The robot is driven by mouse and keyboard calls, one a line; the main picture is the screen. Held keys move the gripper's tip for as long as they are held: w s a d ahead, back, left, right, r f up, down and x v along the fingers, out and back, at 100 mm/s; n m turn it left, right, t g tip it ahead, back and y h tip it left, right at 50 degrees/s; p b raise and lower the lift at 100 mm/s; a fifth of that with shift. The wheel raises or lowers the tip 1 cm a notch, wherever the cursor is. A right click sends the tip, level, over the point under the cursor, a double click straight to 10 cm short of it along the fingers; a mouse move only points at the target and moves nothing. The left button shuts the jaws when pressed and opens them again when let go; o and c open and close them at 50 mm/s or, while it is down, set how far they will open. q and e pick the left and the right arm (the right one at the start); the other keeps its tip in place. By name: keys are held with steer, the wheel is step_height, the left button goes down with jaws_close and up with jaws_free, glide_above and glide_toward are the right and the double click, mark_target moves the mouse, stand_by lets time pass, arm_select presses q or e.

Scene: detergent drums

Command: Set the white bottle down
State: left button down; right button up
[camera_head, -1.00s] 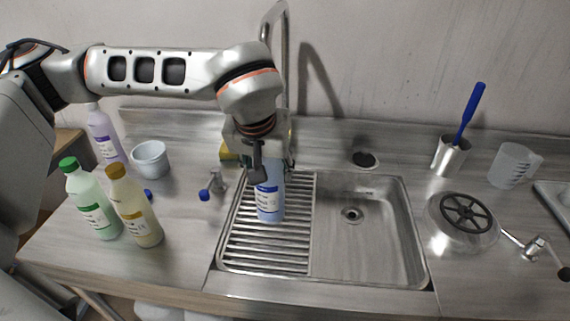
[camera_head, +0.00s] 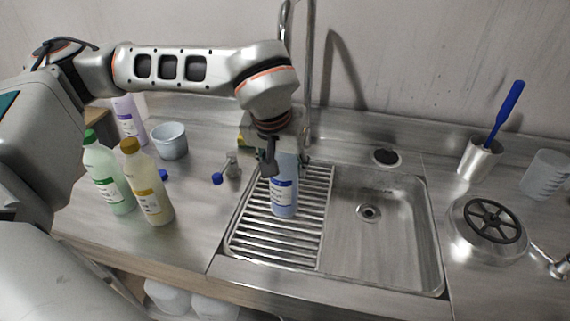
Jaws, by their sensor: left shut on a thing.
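The white bottle (camera_head: 284,198) looks pale bluish-white with a blue-and-white label. It is upright over the slatted drainer (camera_head: 252,232) on the left side of the sink. My left gripper (camera_head: 286,162) is shut on its upper part from above, and the gripper hides the bottle's top. The base appears at or close to the slats; I cannot tell whether it touches them. My right gripper is not in view.
Green (camera_head: 108,178), yellow (camera_head: 148,187) and lilac (camera_head: 128,118) bottles and a pale cup (camera_head: 171,141) stand left. The tap (camera_head: 311,70) rises behind the gripper. The sink basin (camera_head: 385,240) is empty. A brush holder (camera_head: 478,159) and round lid (camera_head: 488,228) are right.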

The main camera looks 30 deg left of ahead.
arm_select(q)
steer(key=shift+w+f, duration=0.1)
steer(key=shift+f, duration=0.3)
steer(key=c, duration=1.5)
jaws_free()
steer(key=shift+f, duration=0.1)
steer(key=o, duration=0.4)
